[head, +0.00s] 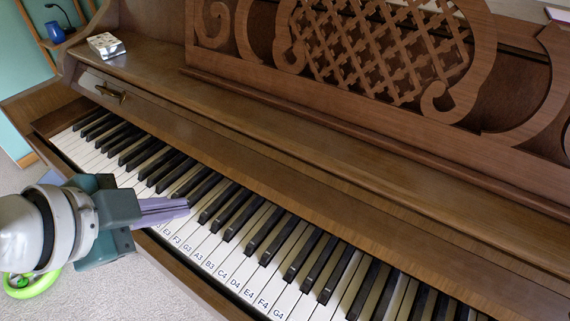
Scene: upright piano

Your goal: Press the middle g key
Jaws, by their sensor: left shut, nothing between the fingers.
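The piano keyboard (240,235) runs from upper left to lower right, with letter labels on several white keys. The key labelled G4 (279,312) is near the bottom edge of the view, partly cut off. The key labelled G3 (188,246) is farther left, just below my left gripper's tips in the picture. My left gripper (182,207) comes in from the left with its purple fingers shut and empty. Its tips are over the keys left of the C4 label. I cannot tell whether they touch a key. My right gripper is not in view.
A wooden ledge and carved music stand (385,50) rise behind the keys. A small patterned box (105,45) sits on the piano top at the left. A blue object (55,32) stands beyond it. Carpet (120,290) lies in front of the piano.

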